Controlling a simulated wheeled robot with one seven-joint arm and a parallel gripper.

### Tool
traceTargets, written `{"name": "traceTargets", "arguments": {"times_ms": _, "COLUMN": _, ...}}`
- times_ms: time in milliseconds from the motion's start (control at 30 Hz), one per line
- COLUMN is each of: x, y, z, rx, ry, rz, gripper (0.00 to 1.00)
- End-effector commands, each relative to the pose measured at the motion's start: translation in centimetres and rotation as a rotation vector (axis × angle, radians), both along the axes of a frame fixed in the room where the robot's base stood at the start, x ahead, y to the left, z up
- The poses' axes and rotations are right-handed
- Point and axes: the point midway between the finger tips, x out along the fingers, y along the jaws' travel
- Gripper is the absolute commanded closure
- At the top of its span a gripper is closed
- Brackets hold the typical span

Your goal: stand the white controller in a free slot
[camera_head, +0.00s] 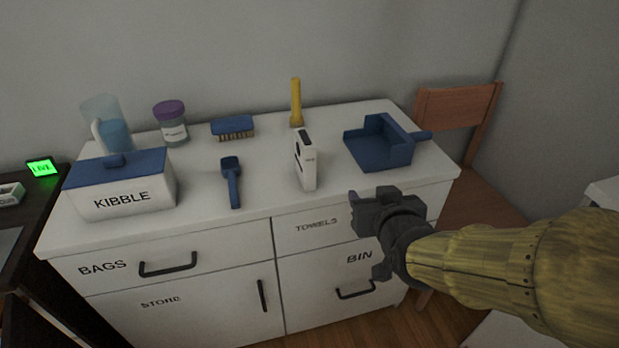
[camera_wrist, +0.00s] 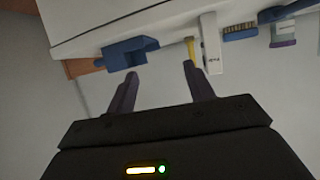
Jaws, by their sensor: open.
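No thing in view is clearly a game-type controller or a slotted rack. A narrow white upright box (camera_head: 306,165) with a dark patch on its upper part stands on the white cabinet top; I cannot tell whether it is the controller. It also shows in the wrist view (camera_wrist: 211,45), right of the fingers. A small white labelled thing (camera_head: 9,194), cut off by the left edge, lies on the dark desk. My gripper (camera_head: 370,240) is open and empty in front of the cabinet's right part. In the wrist view the spread fingers (camera_wrist: 158,85) have nothing between them.
On the cabinet top (camera_head: 270,178) stand a kibble box (camera_head: 125,195), pitcher (camera_head: 115,130), purple-lidded jar (camera_head: 170,125), blue brush (camera_head: 233,127), blue scoop (camera_head: 231,180), yellow flashlight-like thing (camera_head: 296,105) and blue dustpan (camera_head: 380,148). A wooden chair (camera_head: 455,108) is at right. A green display (camera_head: 42,167) is on the desk.

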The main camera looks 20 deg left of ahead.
Motion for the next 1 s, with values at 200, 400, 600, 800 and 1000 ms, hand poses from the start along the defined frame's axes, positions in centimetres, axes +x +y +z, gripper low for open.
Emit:
{"name": "traceTargets", "arguments": {"times_ms": 200, "x": -1.3, "y": 4.4, "z": -1.9, "rx": 0.093, "ry": -0.211, "rz": 0.091, "gripper": 0.47}}
{"name": "traceTargets", "arguments": {"times_ms": 400, "x": -2.7, "y": 6.8, "z": -1.4, "rx": 0.164, "ry": -0.346, "rz": 0.146, "gripper": 0.47}}
{"name": "traceTargets", "arguments": {"times_ms": 600, "x": -3.1, "y": 7.2, "z": -0.7, "rx": 0.180, "ry": -0.375, "rz": 0.156, "gripper": 0.47}}
{"name": "traceTargets", "arguments": {"times_ms": 800, "x": -3.0, "y": 7.2, "z": -0.7, "rx": 0.180, "ry": -0.372, "rz": 0.155, "gripper": 0.47}}
{"name": "traceTargets", "arguments": {"times_ms": 1000, "x": -2.4, "y": 7.6, "z": -0.4, "rx": 0.180, "ry": -0.369, "rz": 0.155, "gripper": 0.47}}
